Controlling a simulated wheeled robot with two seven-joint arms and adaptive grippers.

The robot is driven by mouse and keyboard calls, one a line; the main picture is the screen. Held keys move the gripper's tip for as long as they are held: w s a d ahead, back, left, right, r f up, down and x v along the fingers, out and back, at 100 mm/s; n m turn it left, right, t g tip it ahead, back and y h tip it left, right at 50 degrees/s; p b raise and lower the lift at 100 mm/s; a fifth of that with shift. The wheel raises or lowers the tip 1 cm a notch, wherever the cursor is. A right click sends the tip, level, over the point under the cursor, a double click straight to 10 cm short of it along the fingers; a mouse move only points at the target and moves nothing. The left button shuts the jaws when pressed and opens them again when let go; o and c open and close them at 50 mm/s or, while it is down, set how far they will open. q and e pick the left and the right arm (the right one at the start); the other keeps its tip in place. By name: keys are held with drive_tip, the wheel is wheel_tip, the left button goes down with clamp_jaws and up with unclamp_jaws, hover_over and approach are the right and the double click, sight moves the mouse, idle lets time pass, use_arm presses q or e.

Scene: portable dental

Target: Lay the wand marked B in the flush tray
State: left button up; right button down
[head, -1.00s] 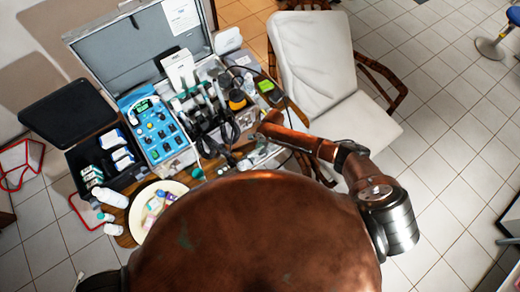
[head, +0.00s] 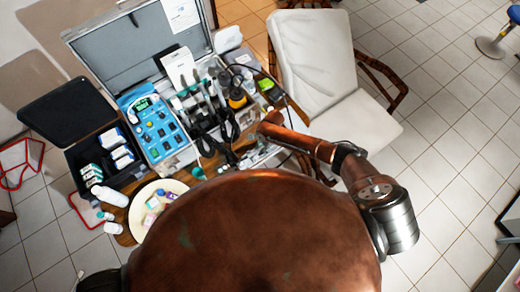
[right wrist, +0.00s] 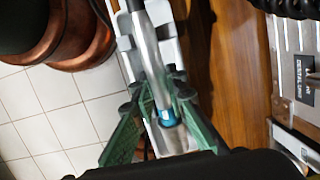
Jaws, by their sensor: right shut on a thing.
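My right gripper (right wrist: 158,100) has its green fingers closed around a silver wand (right wrist: 150,55) with a blue band near its lower end. The wand lies lengthwise over a narrow white tray (right wrist: 170,25) at the table's edge; I cannot tell whether it touches the tray floor. No letter is readable on the wand. In the head view the right gripper (head: 243,160) is small and low over the table, with the pale tray (head: 265,155) beside it. My left gripper is not in view.
An open grey case (head: 150,45) with a blue control unit (head: 155,128), cords and handpieces stands behind the gripper. A round plate (head: 145,220) with small items is at left. A white chair (head: 315,70) stands beyond the table's right edge.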

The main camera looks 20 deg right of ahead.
drive_tip(key=shift+p, duration=0.3)
drive_tip(key=c, duration=1.8)
unclamp_jaws()
drive_tip(key=shift+c, duration=0.2)
drive_tip(key=shift+f, duration=0.1)
drive_tip(key=p+v, duration=0.8)
drive_tip(key=shift+s+p, duration=0.1)
drive_tip(key=shift+p, duration=0.2)
